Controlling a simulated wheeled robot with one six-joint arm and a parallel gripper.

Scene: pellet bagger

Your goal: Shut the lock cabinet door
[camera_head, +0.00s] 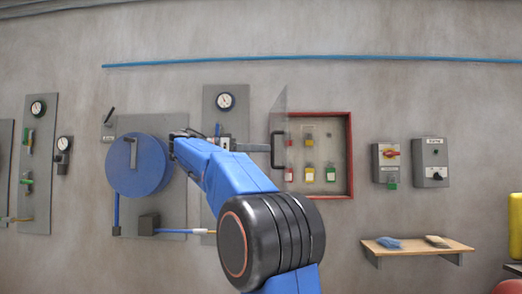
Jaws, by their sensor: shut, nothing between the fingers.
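The lock cabinet (351,165) is a red-framed box on the wall, right of centre, with several coloured padlocks inside. Its clear door (282,115) stands open at the cabinet's left side, seen nearly edge-on. A black door handle (273,150) is on it. My gripper (262,148) is shut and empty, at the end of my blue arm, pointing right toward the handle. Its tips are close to the handle; I cannot tell whether they touch it.
A blue round drum (140,178) and gauge panels (40,160) are on the left. The wall just below the cabinet is clear.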

